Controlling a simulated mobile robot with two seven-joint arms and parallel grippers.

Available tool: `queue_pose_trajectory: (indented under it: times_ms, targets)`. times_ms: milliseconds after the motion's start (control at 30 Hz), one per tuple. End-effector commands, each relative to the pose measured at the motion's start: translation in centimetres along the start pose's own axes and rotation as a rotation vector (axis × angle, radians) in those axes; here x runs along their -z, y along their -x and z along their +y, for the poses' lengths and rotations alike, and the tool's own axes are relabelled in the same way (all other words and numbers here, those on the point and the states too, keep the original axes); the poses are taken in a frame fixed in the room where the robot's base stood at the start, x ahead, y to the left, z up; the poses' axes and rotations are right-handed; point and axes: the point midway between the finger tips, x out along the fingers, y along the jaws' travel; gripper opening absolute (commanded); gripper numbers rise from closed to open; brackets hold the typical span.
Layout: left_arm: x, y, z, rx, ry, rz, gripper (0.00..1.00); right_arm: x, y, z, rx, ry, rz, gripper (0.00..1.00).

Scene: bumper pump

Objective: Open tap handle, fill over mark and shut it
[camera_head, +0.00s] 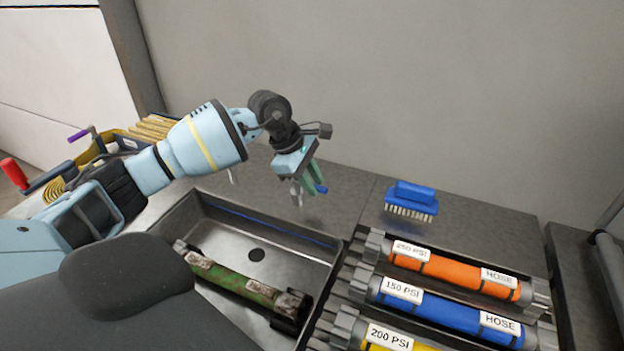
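My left gripper (311,180) reaches in from the left and points down behind the sink (335,258), at its back right. Its green fingers are at a small metal tap fitting (296,194), which they and the wrist partly hide. A small blue piece (321,189) shows at the fingertips; I cannot tell if it is the tap handle. Whether the fingers touch or grip anything is unclear. My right gripper is out of view.
A rusty green hose cylinder (240,284) lies in the sink. Orange (455,271), blue (430,311) and yellow (380,348) labelled hoses lie in a rack at right. A blue brush (412,198) sits behind them. A red-handled crank (14,172) stands at far left.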

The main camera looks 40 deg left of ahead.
Motion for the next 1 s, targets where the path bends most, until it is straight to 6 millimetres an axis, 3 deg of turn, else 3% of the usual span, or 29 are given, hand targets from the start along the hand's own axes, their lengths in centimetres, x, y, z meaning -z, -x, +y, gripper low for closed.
queue_pose_trajectory:
  times_ms: [33, 167, 633, 1000]
  targets:
    - [0.0, 0.0, 0.0, 0.000, 0.000, 0.000, 0.16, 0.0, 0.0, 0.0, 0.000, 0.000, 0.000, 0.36]
    - [0.0, 0.0, 0.0, 0.000, 0.000, 0.000, 0.00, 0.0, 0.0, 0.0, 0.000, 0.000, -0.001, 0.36]
    - [0.1, 0.0, -0.1, 0.011, -0.028, -0.006, 0.00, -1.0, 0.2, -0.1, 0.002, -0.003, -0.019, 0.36]
    - [0.6, 0.2, -1.1, 0.101, -0.240, -0.051, 0.00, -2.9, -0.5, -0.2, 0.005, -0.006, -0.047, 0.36]
